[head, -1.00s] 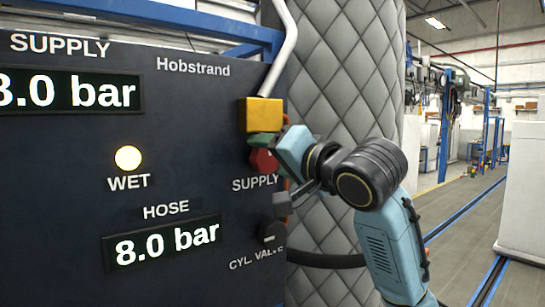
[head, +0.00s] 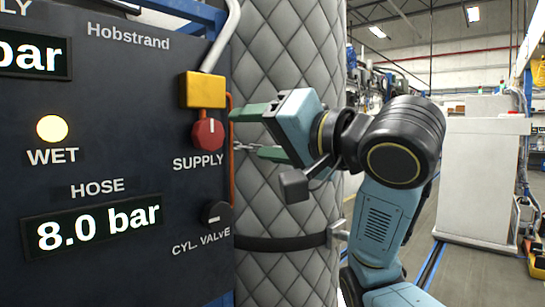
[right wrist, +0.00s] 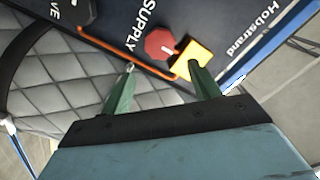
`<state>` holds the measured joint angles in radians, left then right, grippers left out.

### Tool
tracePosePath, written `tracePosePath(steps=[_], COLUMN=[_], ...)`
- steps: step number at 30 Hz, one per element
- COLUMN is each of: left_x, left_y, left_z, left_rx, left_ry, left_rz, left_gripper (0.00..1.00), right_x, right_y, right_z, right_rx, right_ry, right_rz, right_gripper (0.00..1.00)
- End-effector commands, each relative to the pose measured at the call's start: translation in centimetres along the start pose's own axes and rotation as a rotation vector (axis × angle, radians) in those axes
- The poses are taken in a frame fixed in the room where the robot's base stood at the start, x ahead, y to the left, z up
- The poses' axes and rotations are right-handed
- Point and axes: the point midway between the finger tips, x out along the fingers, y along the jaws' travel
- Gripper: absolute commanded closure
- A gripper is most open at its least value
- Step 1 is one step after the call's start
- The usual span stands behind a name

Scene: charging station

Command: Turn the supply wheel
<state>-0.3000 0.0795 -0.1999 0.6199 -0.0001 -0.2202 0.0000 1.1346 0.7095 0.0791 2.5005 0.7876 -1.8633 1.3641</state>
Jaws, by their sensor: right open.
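The red supply wheel (head: 208,134) sits on the dark panel under a yellow block (head: 203,91), above the label SUPPLY. Its light mark points up. It also shows in the right wrist view (right wrist: 160,44), beyond the fingertips. My right gripper (head: 247,134) is open and empty, to the right of the wheel and apart from it. Its two green fingers point left toward the panel in the head view. In the right wrist view the fingers (right wrist: 164,80) are spread, with the wheel beyond the gap between them. My left gripper is not in view.
A black CYL. VALVE knob (head: 215,214) is below the wheel. The HOSE display (head: 92,227) reads 8.0 bar and the WET lamp (head: 53,129) is lit. A quilted grey column (head: 285,200) stands right of the panel. An orange line (head: 232,165) runs down the panel's edge.

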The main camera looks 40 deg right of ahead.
Motion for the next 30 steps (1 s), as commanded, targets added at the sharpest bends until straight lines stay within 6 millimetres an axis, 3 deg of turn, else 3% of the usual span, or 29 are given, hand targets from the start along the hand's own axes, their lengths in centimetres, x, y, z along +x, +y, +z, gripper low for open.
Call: tracePosePath(steps=[9, 30], left_x=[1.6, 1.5], left_y=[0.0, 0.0], left_z=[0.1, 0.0], left_rx=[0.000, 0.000], left_ry=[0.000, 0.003], left_rz=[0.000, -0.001], left_gripper=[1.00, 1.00], right_x=[-2.3, -2.4], right_y=[0.0, -0.1], right_z=[-0.1, -0.1], right_rx=[0.000, 0.000], right_ry=[0.001, 0.001], right_rz=[-0.001, 0.000], right_gripper=[0.38, 0.38])
